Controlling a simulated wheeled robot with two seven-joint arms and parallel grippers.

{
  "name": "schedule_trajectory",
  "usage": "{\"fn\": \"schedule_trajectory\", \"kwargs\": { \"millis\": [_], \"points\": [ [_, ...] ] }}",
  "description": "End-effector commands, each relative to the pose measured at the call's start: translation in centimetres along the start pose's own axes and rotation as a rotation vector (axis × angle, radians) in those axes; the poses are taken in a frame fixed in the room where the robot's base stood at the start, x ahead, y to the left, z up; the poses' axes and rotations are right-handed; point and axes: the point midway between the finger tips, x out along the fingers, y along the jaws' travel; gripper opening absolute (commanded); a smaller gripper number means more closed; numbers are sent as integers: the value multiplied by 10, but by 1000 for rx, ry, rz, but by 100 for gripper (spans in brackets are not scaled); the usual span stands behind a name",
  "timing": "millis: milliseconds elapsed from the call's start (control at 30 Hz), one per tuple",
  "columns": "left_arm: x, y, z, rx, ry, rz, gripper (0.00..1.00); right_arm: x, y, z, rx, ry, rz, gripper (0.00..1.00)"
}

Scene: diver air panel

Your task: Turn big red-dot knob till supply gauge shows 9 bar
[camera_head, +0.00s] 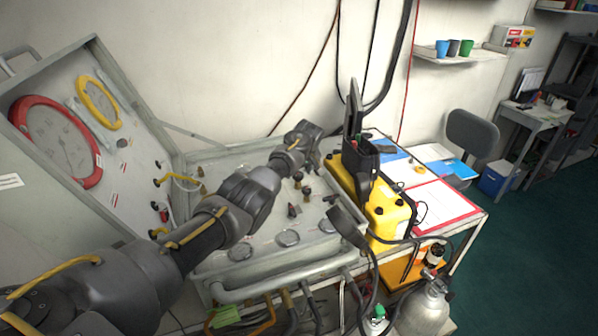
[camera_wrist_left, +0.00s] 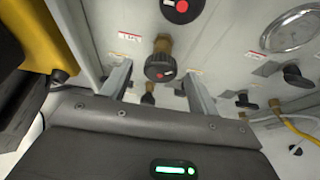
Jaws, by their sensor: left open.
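A dark knob with a red dot (camera_wrist_left: 160,62) on a brass stem shows in the left wrist view. My left gripper (camera_wrist_left: 156,72) is open, with one finger on each side of this knob; I cannot tell whether either finger touches it. A second red-dot knob (camera_wrist_left: 182,8) is cut by the top edge. In the head view my left gripper (camera_head: 311,150) is over the panel's flat part, its fingers hard to make out. A large red-rimmed gauge (camera_head: 97,160) and a yellow-rimmed gauge (camera_head: 117,117) are on the raised panel; their readings are too small to tell. My right gripper is not in view.
Several smaller knobs stand close by, one dark knob (camera_wrist_left: 297,76) among them, near a round gauge (camera_wrist_left: 292,28). A yellow case (camera_head: 388,216) stands right of the panel. A grey cylinder (camera_head: 424,308) is below. The floor (camera_head: 520,265) at right is clear.

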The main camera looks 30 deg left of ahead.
Motion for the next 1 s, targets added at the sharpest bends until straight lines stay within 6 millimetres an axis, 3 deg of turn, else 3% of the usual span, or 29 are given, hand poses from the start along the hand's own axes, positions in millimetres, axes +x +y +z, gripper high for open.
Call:
{"fn": "schedule_trajectory", "kwargs": {
  "millis": [433,767,1000],
  "points": [
    [7,0,0,0,1,1,59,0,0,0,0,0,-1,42],
    [7,0,0,0,1,1,16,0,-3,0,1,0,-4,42],
    [6,0,0,18,0,8,16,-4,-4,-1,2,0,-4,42]
  ]
}}
